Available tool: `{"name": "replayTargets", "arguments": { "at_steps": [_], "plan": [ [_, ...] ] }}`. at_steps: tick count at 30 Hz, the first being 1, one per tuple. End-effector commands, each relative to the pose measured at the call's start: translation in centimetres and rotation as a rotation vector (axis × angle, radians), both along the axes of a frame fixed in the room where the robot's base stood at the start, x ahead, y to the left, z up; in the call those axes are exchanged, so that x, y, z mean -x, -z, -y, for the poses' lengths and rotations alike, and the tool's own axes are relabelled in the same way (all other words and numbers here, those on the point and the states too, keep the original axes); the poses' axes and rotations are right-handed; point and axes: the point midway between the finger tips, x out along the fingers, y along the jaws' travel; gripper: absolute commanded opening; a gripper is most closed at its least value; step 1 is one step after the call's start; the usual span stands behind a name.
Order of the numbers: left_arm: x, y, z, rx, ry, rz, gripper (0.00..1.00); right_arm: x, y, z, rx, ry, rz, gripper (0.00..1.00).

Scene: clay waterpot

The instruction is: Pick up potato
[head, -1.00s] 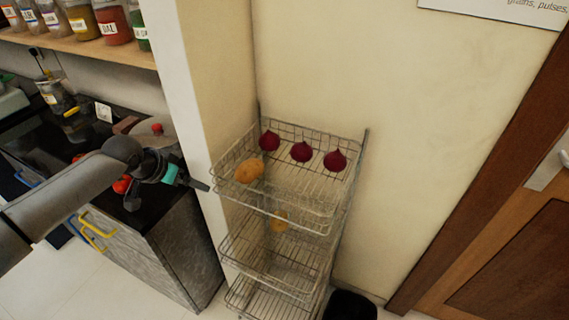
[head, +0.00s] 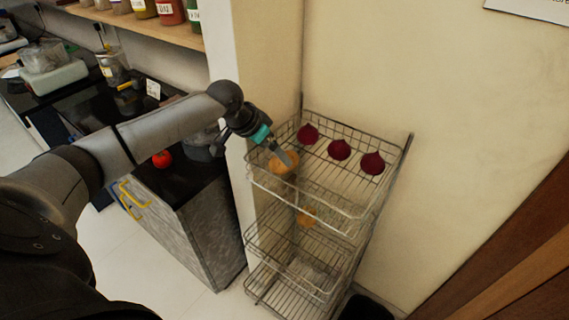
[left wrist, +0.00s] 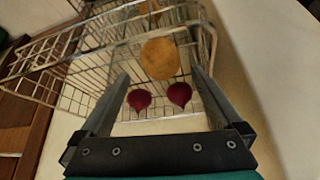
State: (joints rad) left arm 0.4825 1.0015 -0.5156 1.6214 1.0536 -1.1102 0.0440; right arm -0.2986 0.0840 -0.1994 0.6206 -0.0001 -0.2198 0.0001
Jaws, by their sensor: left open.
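The potato (head: 283,165) is a tan-orange lump at the near left of the wire rack's top basket (head: 345,184). My left gripper (head: 284,157) reaches in from the left just over the potato and partly covers it. In the left wrist view the gripper (left wrist: 160,73) is open with nothing held. The potato (left wrist: 160,59) shows beyond the fingertips, between their lines, apparently free of both. My right gripper is not in view.
Several dark red beets, one of them in the middle (head: 339,149), lie along the back of the top basket. Another orange item (head: 307,216) sits on a lower tier. A pillar (head: 236,100) and a dark counter (head: 185,185) stand left of the rack.

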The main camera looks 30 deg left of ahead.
Motion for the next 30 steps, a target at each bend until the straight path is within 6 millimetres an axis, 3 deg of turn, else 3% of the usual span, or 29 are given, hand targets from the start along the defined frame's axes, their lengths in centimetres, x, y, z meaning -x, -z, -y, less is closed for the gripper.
{"name": "replayTargets", "arguments": {
  "at_steps": [8,16,26,30],
  "plan": [
    [-1.1,1.5,0.2,0.001,0.000,0.001,1.00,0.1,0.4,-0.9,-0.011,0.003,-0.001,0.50],
    [-2.9,4.3,0.5,0.000,0.000,0.000,1.00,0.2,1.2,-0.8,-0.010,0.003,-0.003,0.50],
    [-3.2,4.8,0.6,-0.002,0.001,0.001,1.00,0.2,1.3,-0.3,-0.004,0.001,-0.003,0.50],
    [-3.2,4.8,0.6,-0.001,0.000,0.000,0.86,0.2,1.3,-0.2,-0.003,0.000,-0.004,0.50]
  ]
}}
